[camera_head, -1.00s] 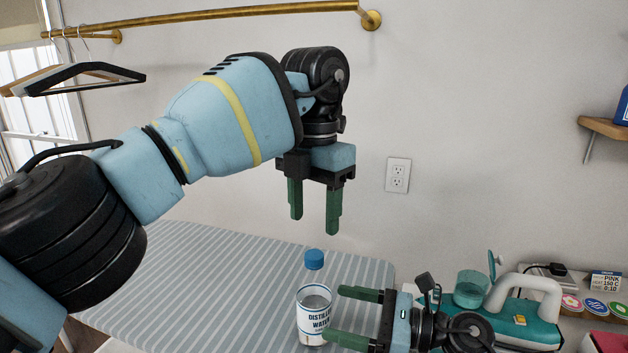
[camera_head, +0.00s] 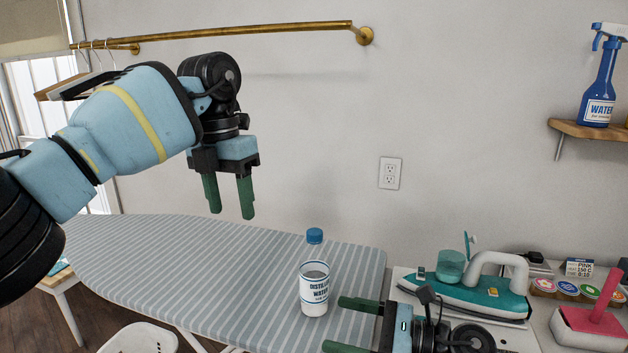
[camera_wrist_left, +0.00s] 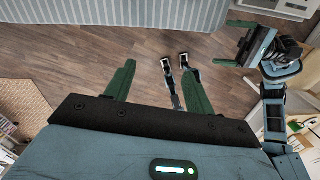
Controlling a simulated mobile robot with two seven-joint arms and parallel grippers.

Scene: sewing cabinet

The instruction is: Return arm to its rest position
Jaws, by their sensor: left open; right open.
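My left gripper (camera_head: 229,196) is open and empty, raised in the air above the ironing board with its green fingers pointing down.
The striped ironing board (camera_head: 200,265) is otherwise clear. A blue spray bottle (camera_head: 598,85) stands on a wall shelf (camera_head: 590,131). Hangers (camera_head: 85,83) hang from a brass rail (camera_head: 230,35).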

